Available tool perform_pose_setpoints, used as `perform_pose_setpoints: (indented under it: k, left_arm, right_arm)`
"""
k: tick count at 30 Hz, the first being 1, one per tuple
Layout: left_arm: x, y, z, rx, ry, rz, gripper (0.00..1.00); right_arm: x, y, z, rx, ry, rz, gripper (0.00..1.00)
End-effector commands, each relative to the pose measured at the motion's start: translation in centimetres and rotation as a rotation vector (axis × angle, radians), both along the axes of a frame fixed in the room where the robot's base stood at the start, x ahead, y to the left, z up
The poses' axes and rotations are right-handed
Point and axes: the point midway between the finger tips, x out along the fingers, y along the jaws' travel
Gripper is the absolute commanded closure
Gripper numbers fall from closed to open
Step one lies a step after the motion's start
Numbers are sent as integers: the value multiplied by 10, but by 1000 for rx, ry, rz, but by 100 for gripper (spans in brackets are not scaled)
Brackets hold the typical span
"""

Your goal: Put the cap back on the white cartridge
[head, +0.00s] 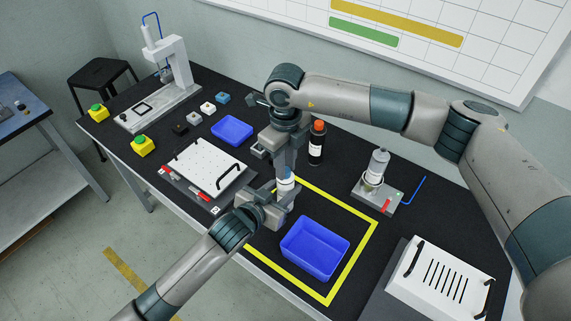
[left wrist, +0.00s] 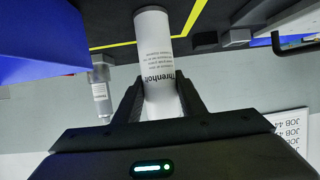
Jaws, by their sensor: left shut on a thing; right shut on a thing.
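The white cartridge (head: 286,187) stands roughly upright in the middle of the head view, with its lower part hidden by my left gripper. My left gripper (head: 280,200) is shut on it. In the left wrist view, the white cartridge (left wrist: 155,50) with printed text lies between the fingers of my left gripper (left wrist: 160,95). My right gripper (head: 286,168) points down directly above the cartridge, its fingers at the cartridge's top. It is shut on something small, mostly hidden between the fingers. I cannot make out the cap clearly, or whether it touches the cartridge.
A blue tray (head: 315,247) stands inside the yellow outline, right of my left gripper. A black bottle with an orange top (head: 317,143) stands close behind my right gripper. A grey canister (head: 377,165) sits on a stand. A white perforated plate (head: 208,170) lies at left.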

Motion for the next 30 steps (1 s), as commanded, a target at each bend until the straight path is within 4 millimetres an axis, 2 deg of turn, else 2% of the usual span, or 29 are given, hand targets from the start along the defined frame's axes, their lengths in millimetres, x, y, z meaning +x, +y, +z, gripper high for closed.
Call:
perform_pose_setpoints:
  k: [18,23,24,26,30]
  left_arm:
    - [0,0,-1,1,1,0,100]
    - [0,0,-1,1,0,0,100]
    - [0,0,-1,1,0,0,100]
    - [0,0,-1,1,0,0,100]
    - [0,0,-1,1,1,0,100]
  right_arm:
    - [0,0,-1,2,1,-937,100]
    - [0,0,0,2,-1,-948,100]
    - [0,0,0,2,-1,-948,71]
    - [0,0,0,2,-1,-947,57]
    - [0,0,0,2,-1,-946,57]
